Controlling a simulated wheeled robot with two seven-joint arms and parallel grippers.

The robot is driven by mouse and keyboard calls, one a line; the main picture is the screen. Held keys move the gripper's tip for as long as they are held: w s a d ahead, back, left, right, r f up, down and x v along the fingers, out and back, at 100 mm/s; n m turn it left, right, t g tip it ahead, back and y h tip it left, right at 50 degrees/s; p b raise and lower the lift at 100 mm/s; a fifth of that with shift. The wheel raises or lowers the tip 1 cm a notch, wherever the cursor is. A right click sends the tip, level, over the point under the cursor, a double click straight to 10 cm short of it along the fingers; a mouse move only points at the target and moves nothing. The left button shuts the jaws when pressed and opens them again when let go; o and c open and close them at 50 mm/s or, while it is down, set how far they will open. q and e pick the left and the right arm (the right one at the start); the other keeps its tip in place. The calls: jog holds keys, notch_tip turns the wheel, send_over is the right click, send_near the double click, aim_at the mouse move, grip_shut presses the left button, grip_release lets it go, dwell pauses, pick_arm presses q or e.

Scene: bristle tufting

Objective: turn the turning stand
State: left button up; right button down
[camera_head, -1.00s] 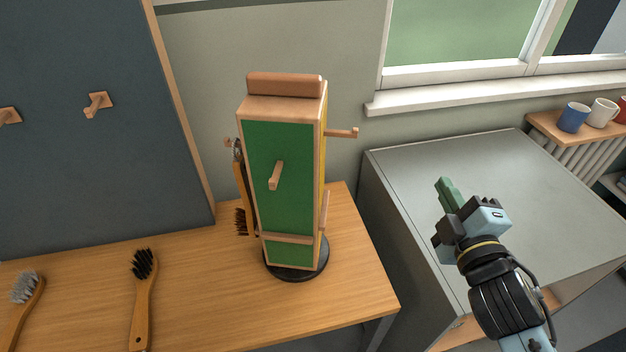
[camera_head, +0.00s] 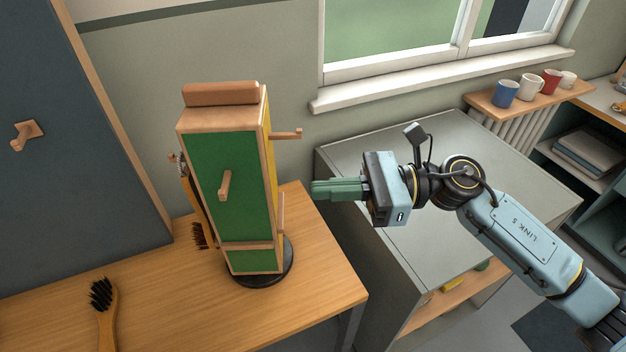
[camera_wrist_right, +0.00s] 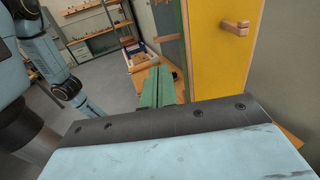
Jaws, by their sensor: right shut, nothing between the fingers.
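The turning stand (camera_head: 228,190) stands upright on the wooden table, on a round black base (camera_head: 271,271). A green panel with a wooden peg faces me, and a yellow panel shows narrowly on its right side. A brush (camera_head: 195,210) hangs on its left side. My right gripper (camera_head: 314,190) is shut and empty, with green fingers pointing left, a short way right of the stand and apart from it. In the right wrist view the fingers (camera_wrist_right: 157,86) are together, and the yellow panel (camera_wrist_right: 222,50) with a peg is close on the right. My left gripper is not in the head view.
A brush (camera_head: 105,310) lies on the wooden table (camera_head: 190,305) at front left. A grey cabinet (camera_head: 350,165) stands right of the table under my right arm. Mugs (camera_head: 506,94) stand on a shelf below the window. A dark pegboard (camera_head: 70,170) is at left.

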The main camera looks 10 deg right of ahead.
jog(key=p, duration=0.3)
send_near(227, 192)
jog(key=a, duration=0.5)
jog(key=shift+w+a, duration=0.15)
jog(key=shift+w, duration=0.05)
jog(key=shift+a+f+p, duration=0.2)
jog(key=shift+a+p, duration=0.15)
jog(key=shift+a, duration=0.45)
jog(key=shift+w, duration=0.15)
